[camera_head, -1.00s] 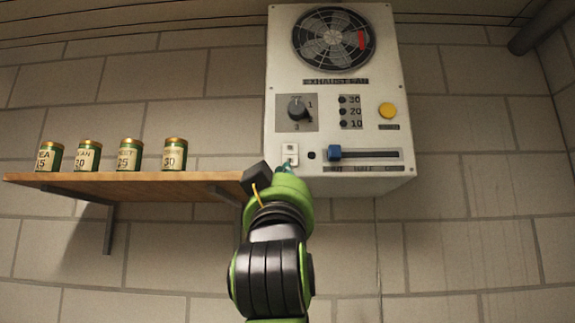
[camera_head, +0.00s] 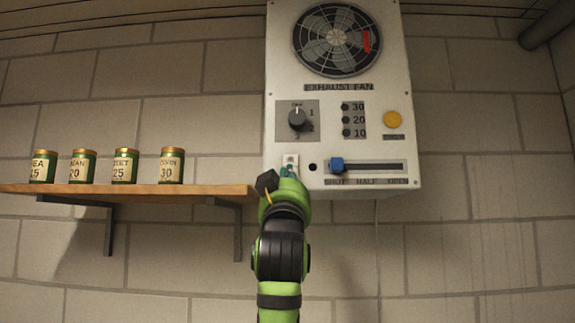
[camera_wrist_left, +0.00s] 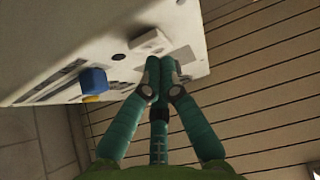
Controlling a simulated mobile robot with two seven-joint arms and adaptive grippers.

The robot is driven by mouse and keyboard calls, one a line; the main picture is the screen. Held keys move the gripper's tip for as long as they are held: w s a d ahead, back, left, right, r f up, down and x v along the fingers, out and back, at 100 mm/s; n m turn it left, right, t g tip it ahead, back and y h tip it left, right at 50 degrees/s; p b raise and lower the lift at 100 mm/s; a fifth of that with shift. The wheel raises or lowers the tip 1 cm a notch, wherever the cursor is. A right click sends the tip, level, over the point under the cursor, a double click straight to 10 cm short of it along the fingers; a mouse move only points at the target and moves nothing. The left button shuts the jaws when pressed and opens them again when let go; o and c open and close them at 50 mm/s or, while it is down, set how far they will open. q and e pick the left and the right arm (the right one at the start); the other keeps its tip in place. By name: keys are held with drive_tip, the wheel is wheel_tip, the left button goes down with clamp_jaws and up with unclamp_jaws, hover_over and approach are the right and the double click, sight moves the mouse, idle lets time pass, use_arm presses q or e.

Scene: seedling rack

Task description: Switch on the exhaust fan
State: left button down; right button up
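The exhaust fan unit (camera_head: 393,55) is a white box on the wall, with a round dark fan (camera_head: 338,40) at its top. A small white rocker switch (camera_head: 290,160) sits at its lower left; it also shows in the left wrist view (camera_wrist_left: 149,43). My left gripper (camera_head: 287,172) is just below the switch in the head view. In the left wrist view its green fingers (camera_wrist_left: 160,62) are together and empty, with the tips at or very near the switch. I cannot tell whether they touch. The fingers partly hide the switch. My right gripper is out of view.
Right of the switch are a dark round spot (camera_head: 313,167) and a blue slider (camera_head: 336,165) at its SHUT end. Above are a rotary knob (camera_head: 297,117) and a yellow button (camera_head: 392,119). A wooden shelf (camera_head: 130,191) with several labelled tins stands left of my arm.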

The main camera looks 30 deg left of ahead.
use_arm(q)
drive_tip(key=shift+w+a+f, duration=0.1)
drive_tip(key=shift+w+a, duration=0.05)
drive_tip(key=shift+w, duration=0.1)
drive_tip(key=shift+w+a+f, duration=0.25)
drive_tip(key=shift+w+a, duration=0.05)
drive_tip(key=shift+w, duration=0.2)
